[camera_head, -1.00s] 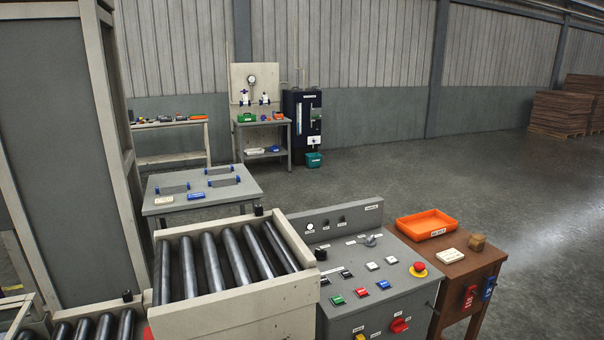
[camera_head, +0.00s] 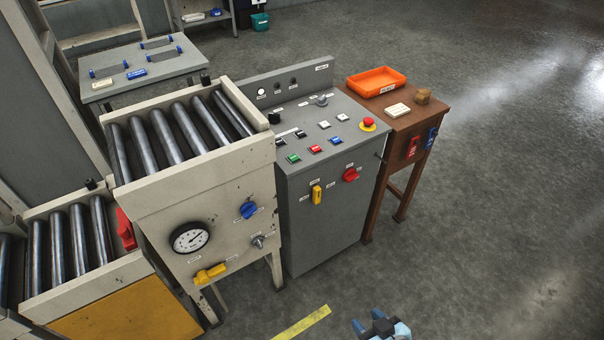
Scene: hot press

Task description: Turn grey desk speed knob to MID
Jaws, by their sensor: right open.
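The grey control desk (camera_head: 297,205) stands in the middle of the head view. A black knob (camera_head: 274,118) sits at the left of its sloped top, and a grey metal knob (camera_head: 321,100) sits near the back of that top. The labels are too small to read, so I cannot tell which is the speed knob or where it points. My right gripper (camera_head: 367,323) shows at the bottom edge, open and empty, well in front of the desk and apart from it. My left gripper is out of view.
The desk also bears coloured buttons, a red mushroom button (camera_head: 367,124), a yellow switch (camera_head: 317,194) and a red knob (camera_head: 351,174). A roller stand with a gauge (camera_head: 190,238) is left; a brown table with an orange tray (camera_head: 376,82) is right. Floor in front is clear.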

